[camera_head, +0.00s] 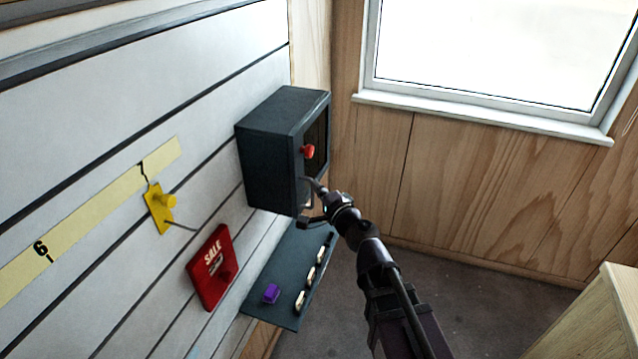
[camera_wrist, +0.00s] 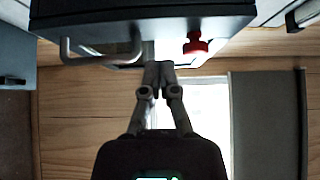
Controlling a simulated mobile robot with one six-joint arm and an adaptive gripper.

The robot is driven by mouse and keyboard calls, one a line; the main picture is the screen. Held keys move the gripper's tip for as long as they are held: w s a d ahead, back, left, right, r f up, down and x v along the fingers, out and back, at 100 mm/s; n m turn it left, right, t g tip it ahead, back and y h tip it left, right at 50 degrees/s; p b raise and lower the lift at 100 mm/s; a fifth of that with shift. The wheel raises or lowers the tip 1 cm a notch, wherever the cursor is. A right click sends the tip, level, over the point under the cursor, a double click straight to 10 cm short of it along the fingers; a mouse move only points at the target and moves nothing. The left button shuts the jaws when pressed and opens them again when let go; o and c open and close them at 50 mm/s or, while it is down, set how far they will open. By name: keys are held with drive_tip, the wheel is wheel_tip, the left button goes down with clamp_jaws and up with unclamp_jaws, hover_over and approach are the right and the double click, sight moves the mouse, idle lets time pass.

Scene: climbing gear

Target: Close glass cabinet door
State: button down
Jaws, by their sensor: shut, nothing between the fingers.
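The dark cabinet (camera_head: 270,165) is mounted on the slatted wall. Its front, with a dark glass pane (camera_head: 316,138), faces right in the head view and looks flush with the box; I cannot tell whether a small gap is left. A red knob (camera_head: 308,151) sticks out of the front, also seen in the wrist view (camera_wrist: 196,46). A pale bar handle (camera_wrist: 100,58) shows left of the fingers in the wrist view. My gripper (camera_wrist: 158,68) is shut and empty, its fingertips close to the front between handle and knob. Contact cannot be told.
Below the cabinet is a dark shelf (camera_head: 285,268) with a purple object (camera_head: 271,293) and several small pale pieces. A red SALE sign (camera_head: 211,267) and a yellow hook plate (camera_head: 159,208) are on the wall. A wooden box edge (camera_head: 590,315) stands lower right. Floor between is clear.

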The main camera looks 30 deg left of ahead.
drive_tip(key=s+a, duration=0.1)
drive_tip(key=s, duration=0.6)
drive_tip(key=shift+s+a, duration=0.2)
idle(0.4)
drive_tip(key=w+d+f+n+g+h, duration=0.4)
drive_tip(key=d+f, duration=0.3)
drive_tip(key=d, duration=0.5)
drive_tip(key=w+d+f+n+g+h, duration=0.1)
drive_tip(key=w+d+f+n+h, duration=0.35)
drive_tip(key=d, duration=0.75)
drive_tip(key=s+d+f+g+h, duration=0.1)
drive_tip(key=d+f+h, duration=0.1)
drive_tip(key=d, duration=0.7)
drive_tip(key=s+d+f+m+g+h, duration=0.1)
drive_tip(key=d+f+g+h, duration=0.1)
drive_tip(key=d, duration=0.7)
drive_tip(key=s+d+f+m+g+h, duration=0.1)
drive_tip(key=d+f+h, duration=0.1)
drive_tip(key=d, duration=0.7)
drive_tip(key=shift+s+f+g+h, duration=0.25)
drive_tip(key=shift+f+g+h, duration=0.1)
drive_tip(key=shift+f, duration=0.2)
